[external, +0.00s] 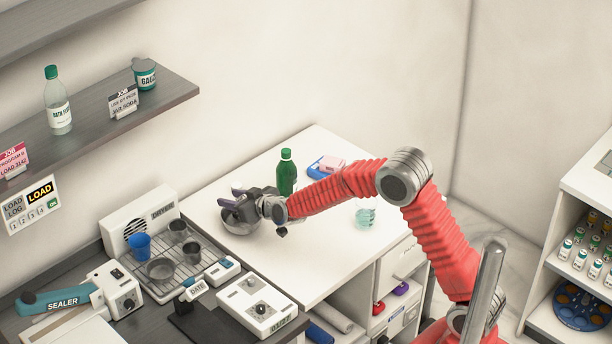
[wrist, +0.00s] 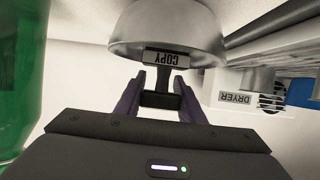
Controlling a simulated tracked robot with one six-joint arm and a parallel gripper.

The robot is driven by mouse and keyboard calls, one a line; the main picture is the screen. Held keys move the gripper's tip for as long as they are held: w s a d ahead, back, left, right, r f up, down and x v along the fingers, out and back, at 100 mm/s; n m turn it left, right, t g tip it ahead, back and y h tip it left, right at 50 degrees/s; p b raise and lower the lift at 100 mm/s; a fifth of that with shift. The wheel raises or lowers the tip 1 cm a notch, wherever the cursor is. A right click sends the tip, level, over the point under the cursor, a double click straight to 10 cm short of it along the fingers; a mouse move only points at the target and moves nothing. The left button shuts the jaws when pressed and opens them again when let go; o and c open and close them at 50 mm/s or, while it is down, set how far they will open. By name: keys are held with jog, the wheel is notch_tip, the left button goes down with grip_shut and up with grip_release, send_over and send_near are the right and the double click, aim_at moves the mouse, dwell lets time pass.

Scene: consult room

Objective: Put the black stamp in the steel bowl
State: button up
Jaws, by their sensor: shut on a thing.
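The steel bowl (external: 237,226) stands on the white counter, at its left part, just under my gripper (external: 231,197). In the wrist view the bowl (wrist: 165,22) fills the top middle and shows upside down. My gripper (wrist: 160,88) has its two purple-grey fingers shut on the black stamp (wrist: 160,99), which bears a label reading COPY. The stamp's label end overlaps the bowl's rim in the wrist view; whether it touches the bowl I cannot tell. In the external view the stamp cannot be made out.
A green bottle (external: 287,173) stands close behind my gripper, and at the left edge of the wrist view (wrist: 20,75). A DRYER unit (external: 140,222) stands left.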

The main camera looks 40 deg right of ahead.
jog(key=o, duration=1.1)
notch_tip(320, 180, up, 7)
dwell(0.4)
dwell(0.4)
